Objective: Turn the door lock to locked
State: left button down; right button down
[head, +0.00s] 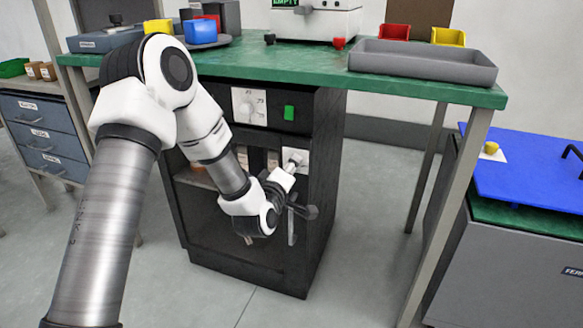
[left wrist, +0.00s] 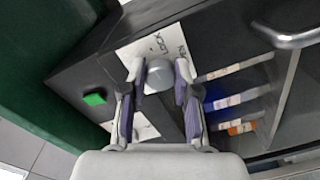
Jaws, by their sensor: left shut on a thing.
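The black burn-in cabinet (head: 215,240) stands under the green bench. Its door lock is a grey round knob (left wrist: 160,76) on a white plate (left wrist: 172,45) with printed lettering, partly readable as "LOCK". The plate also shows in the head view (head: 301,155). My left gripper (left wrist: 160,72) has one finger on each side of the knob and is shut on it. In the head view the left gripper (head: 291,163) reaches the plate at the cabinet's upper right front. The knob's exact turn angle cannot be told. My right gripper is not in view.
A green button (head: 289,112) and a dial (head: 249,107) sit above the lock. A metal door handle (left wrist: 290,36) is close to the gripper. A grey tray (head: 425,68) lies on the bench (head: 300,70). A blue-topped unit (head: 530,170) stands at right.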

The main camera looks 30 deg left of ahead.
pick_arm(q)
jog(key=c, duration=0.9)
grip_release()
jog(key=shift+o, duration=0.2)
jog(key=v, duration=0.7)
jog(key=shift+s, duration=0.25)
jog(key=shift+f, duration=0.1)
